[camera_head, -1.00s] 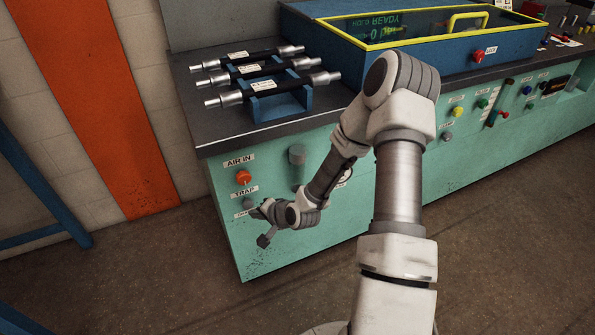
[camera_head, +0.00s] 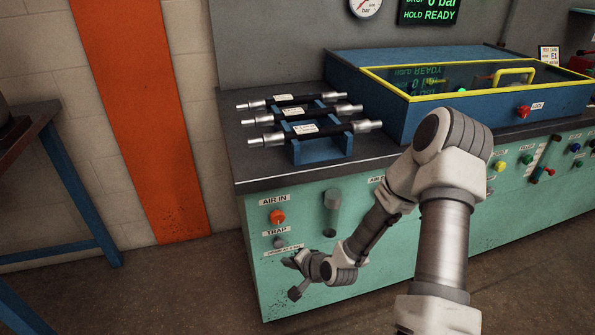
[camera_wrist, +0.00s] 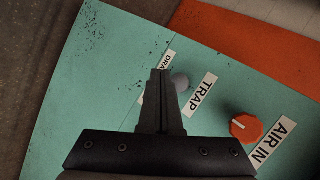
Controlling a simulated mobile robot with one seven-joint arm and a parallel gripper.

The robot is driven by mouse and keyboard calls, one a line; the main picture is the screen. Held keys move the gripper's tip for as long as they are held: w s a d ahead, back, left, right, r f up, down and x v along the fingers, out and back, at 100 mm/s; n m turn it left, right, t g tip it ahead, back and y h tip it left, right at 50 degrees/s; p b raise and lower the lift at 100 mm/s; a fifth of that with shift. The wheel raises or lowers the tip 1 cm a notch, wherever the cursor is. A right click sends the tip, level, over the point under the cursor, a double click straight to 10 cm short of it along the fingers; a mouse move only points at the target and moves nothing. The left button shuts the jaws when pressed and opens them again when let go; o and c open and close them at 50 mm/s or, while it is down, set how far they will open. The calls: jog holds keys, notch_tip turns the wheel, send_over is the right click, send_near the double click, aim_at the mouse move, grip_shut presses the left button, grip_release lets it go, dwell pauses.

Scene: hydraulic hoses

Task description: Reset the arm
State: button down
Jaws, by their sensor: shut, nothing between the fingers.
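My gripper (camera_head: 294,278) hangs low in front of the green cabinet front, below the countertop and near the lower left labels. In the wrist view my gripper (camera_wrist: 160,75) is shut with nothing between its fingers. It points at the green panel (camera_wrist: 75,105), over the area of the drain label. The grey trap knob (camera_wrist: 181,83) is partly seen just right of the fingertips. The orange air-in knob (camera_wrist: 246,128) is farther right. My arm is bent, with its elbow at the right of the head view.
Several hoses with metal ends (camera_head: 300,128) lie on a blue rack (camera_head: 322,150) on the dark countertop (camera_head: 262,172). A blue test box with a yellow-edged lid (camera_head: 468,95) stands to their right. A blue-legged table (camera_head: 75,190) is at left. Open floor lies between.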

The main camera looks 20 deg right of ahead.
jog(key=s+d+r+n+g+h, duration=0.1)
jog(key=s+d+r+n+h, duration=0.2)
jog(key=r, duration=0.8)
jog(key=s+d+r+n+g+h, duration=0.15)
jog(key=s+r+n, duration=0.3)
jog(key=r, duration=0.65)
jog(key=s+a+r+n+p, duration=0.1)
jog(key=s+a+r+n, duration=0.25)
jog(key=s+r, duration=1.2)
notch_tip(320, 180, up, 18)
jog(key=s+p, duration=0.1)
jog(key=p, duration=1.8)
jog(key=shift+s+a+g+p, duration=0.25)
jog(key=shift+a+g+p, duration=0.05)
jog(key=shift+g+p, duration=0.15)
jog(key=shift+d+y, duration=0.2)
jog(key=shift+y, duration=0.05)
